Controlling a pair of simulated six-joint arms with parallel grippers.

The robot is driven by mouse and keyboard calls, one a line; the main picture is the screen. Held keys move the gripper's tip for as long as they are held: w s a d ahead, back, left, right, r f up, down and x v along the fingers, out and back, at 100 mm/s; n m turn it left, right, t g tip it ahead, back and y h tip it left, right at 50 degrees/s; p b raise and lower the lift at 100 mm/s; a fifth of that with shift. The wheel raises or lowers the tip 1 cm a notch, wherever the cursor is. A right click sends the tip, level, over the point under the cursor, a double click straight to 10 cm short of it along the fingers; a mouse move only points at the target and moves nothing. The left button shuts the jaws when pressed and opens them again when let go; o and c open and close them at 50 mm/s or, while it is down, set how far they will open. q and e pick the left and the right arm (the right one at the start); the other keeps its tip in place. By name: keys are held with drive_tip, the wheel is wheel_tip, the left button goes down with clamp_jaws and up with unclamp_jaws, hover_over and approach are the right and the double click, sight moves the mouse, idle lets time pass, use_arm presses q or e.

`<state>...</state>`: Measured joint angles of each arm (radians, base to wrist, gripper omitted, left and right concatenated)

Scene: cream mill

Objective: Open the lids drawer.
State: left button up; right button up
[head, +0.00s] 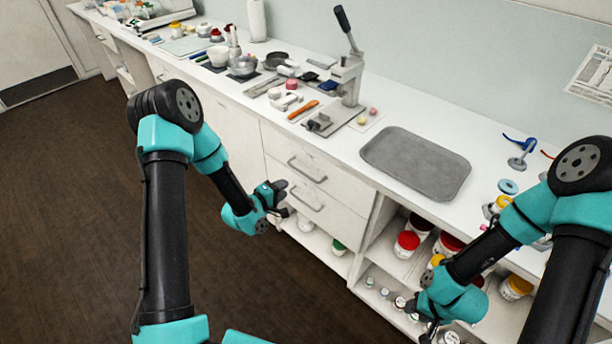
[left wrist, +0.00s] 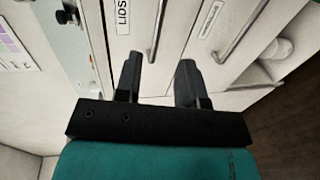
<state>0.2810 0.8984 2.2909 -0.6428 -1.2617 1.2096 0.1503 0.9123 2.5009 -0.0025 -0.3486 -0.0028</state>
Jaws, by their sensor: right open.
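The lids drawer (head: 325,169) is the upper of two white drawers under the counter, and its front looks flush and shut. Its bar handle (head: 307,170) also shows in the left wrist view (left wrist: 158,30), beside a label that appears to read LIDS (left wrist: 122,14). My left gripper (head: 278,190) is in front of the drawers, left of the handles. In the left wrist view its fingers (left wrist: 158,72) are apart and empty, with the upper handle's near end lined up between them; I cannot tell the depth gap. My right gripper (head: 432,332) is open, low by the right shelves.
The lower drawer has its own handle (head: 306,200). Open shelves with jars (head: 406,244) lie to the right. The counter above holds a grey tray (head: 415,162) and a lever press (head: 347,75). The floor (head: 80,220) on the left is clear.

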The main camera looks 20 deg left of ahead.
sight(306, 175)
use_arm(q)
drive_tip(key=x, duration=1.2)
drive_tip(key=shift+w+d, duration=0.15)
drive_tip(key=shift+w, duration=0.25)
clamp_jaws()
